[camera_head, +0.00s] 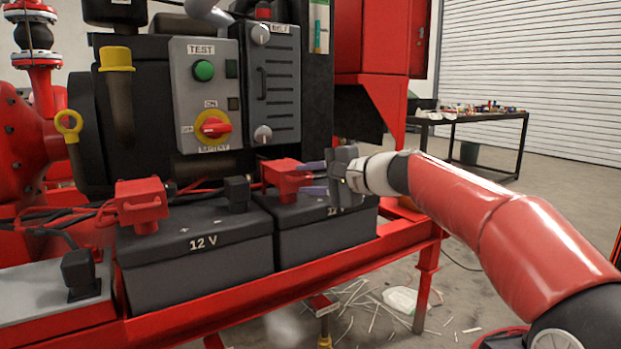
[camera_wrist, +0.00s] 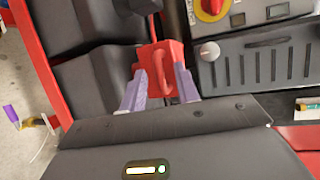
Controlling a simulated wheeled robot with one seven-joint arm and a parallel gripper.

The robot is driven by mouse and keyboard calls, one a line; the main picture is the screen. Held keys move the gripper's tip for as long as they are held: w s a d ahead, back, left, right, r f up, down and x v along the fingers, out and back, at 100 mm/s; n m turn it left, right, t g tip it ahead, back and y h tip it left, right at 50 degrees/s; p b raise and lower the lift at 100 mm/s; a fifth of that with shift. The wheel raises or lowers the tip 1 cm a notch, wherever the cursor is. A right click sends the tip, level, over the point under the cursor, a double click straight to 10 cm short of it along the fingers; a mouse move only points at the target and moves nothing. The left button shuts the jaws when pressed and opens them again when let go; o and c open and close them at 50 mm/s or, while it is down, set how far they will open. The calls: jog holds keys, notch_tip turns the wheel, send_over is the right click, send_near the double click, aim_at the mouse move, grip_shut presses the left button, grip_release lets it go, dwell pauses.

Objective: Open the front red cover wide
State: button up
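A red cover (camera_head: 288,177) with a raised handle sits on the right 12 V battery (camera_head: 330,224) and looks closed. A second red cover (camera_head: 141,203) sits on the left 12 V battery (camera_head: 195,268), also down. My gripper (camera_head: 312,178) is at the right-hand cover, coming from the right. In the wrist view the gripper (camera_wrist: 160,88) has its two purple fingers apart, one on either side of the cover (camera_wrist: 160,66) and its handle. I cannot tell whether the fingers touch the cover. The cover's far side and the terminal under it are hidden.
A grey control panel (camera_head: 205,95) with a green button and a red-yellow switch stands behind the batteries. A black terminal (camera_head: 237,193) is left of the right-hand cover. The red skid rail (camera_head: 350,252) runs in front. A table (camera_head: 470,122) stands at the back right.

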jog(key=shift+c, duration=0.2)
grip_shut()
jog(key=shift+r, duration=0.1)
